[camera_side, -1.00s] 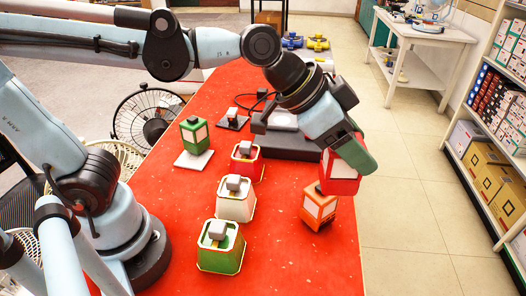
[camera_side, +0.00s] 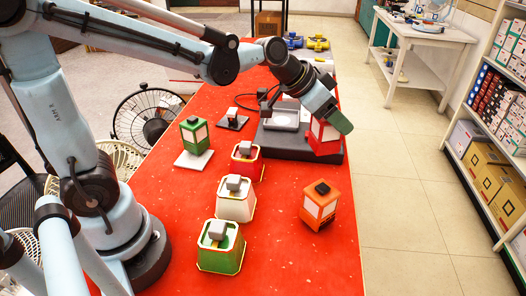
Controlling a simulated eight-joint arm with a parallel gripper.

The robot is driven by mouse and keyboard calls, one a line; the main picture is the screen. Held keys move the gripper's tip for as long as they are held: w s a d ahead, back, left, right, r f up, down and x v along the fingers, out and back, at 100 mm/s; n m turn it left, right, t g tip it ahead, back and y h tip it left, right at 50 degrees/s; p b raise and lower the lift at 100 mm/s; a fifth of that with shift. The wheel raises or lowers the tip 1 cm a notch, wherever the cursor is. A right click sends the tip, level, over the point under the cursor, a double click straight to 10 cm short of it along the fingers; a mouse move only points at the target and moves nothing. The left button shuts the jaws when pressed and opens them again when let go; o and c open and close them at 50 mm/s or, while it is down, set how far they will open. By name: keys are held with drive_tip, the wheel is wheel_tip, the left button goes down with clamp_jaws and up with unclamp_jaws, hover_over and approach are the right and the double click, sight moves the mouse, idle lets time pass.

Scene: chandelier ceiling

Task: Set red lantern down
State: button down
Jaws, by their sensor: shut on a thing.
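The red lantern (camera_side: 323,138) has pale panels and is at the right end of the black platform (camera_side: 275,146). My gripper (camera_side: 328,112) is shut on the top of the red lantern. The gripper's green-tipped finger hides the lantern's top. I cannot tell whether the lantern's bottom touches the platform or hangs just above it. A light square plate (camera_side: 285,117) lies on the platform, left of the lantern.
An orange lantern (camera_side: 320,205) stands on the red table in front of the platform. A green lantern (camera_side: 194,131) stands on a white plate at left. Red (camera_side: 247,166), white (camera_side: 236,204) and green (camera_side: 221,255) containers line the middle. The front right is clear.

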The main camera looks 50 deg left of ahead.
sight(325, 154)
drive_tip(key=shift+f, duration=5.3)
drive_tip(key=shift+f, duration=0.1)
drive_tip(key=shift+c, duration=1)
unclamp_jaws()
drive_tip(key=shift+s+a+r, duration=0.1)
drive_tip(key=shift+s+r, duration=0.1)
drive_tip(key=shift+r, duration=0.05)
drive_tip(key=v, duration=1.1)
drive_tip(key=s+a+n+g+y, duration=0.1)
drive_tip(key=s+a+n+y, duration=0.2)
drive_tip(key=s, duration=0.5)
drive_tip(key=shift+s+a+f+n+y, duration=0.15)
drive_tip(key=shift+a+f+n+y, duration=0.25)
drive_tip(key=shift+n, duration=0.3)
drive_tip(key=shift+r, duration=0.1)
